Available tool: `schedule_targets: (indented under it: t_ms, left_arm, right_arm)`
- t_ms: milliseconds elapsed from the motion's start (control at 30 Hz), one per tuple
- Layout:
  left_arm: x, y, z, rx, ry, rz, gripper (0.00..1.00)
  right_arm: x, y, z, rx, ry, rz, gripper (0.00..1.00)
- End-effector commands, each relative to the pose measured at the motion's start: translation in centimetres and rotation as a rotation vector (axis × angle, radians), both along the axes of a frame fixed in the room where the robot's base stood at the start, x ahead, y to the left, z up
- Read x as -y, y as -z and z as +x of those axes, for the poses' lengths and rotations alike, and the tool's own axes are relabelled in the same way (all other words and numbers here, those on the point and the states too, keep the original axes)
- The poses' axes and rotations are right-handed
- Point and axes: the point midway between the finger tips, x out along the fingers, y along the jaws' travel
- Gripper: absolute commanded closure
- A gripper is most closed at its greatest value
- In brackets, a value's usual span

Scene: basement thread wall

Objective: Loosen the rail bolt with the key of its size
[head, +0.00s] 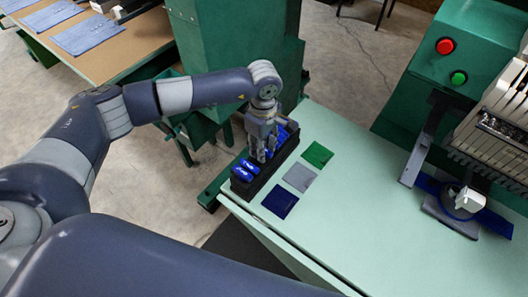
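A black key holder (262,180) stands at the left edge of the pale green table. Blue key handles show in it, one pair at the near end (244,169) and more blue at the far end (281,133). My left gripper (263,156) points down at the middle of the holder, its fingers among or just above the keys. Whether its fingers are shut on a key is too small to tell. A blue rail (497,222) lies at the right, with a pale round piece (469,200) on it. I cannot tell whether this is the rail bolt.
Green (317,154), grey (299,177) and dark blue (280,201) squares lie beside the holder. A green machine (445,70) with red and green buttons stands at the right. The table's middle and front (370,225) are clear.

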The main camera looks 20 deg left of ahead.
Motion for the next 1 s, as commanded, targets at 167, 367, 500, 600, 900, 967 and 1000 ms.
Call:
schedule_targets:
  t_ms: [167, 367, 500, 600, 900, 967, 1000]
  left_arm:
    - [0.0, -0.1, 0.2, 0.004, -0.002, 0.000, 1.00]
    - [0.0, -0.2, 0.2, 0.004, -0.001, -0.001, 1.00]
    - [0.0, -0.6, 0.2, 0.004, -0.001, -0.001, 1.00]
    - [0.0, -1.1, 0.2, 0.004, -0.001, -0.001, 1.00]
    - [0.0, -2.6, 0.2, 0.005, -0.001, -0.002, 1.00]
    - [0.0, -2.9, 0.2, 0.006, -0.001, -0.002, 1.00]
    - [0.0, -3.1, 0.2, 0.006, -0.001, -0.002, 1.00]
  right_arm:
    - [0.0, 0.0, 0.0, 0.000, 0.000, 0.000, 0.60]
    - [0.0, -0.1, 0.0, 0.000, 0.000, 0.000, 0.60]
    - [0.0, -0.2, 0.0, 0.000, 0.000, 0.000, 0.60]
    - [0.0, -0.5, 0.0, 0.000, 0.000, 0.000, 0.60]
    - [0.1, -1.1, 0.0, 0.000, 0.000, -0.001, 0.60]
    - [0.1, -1.2, 0.0, 0.000, 0.000, -0.001, 0.60]
    - [0.1, -1.3, 0.0, 0.000, 0.000, -0.001, 0.60]
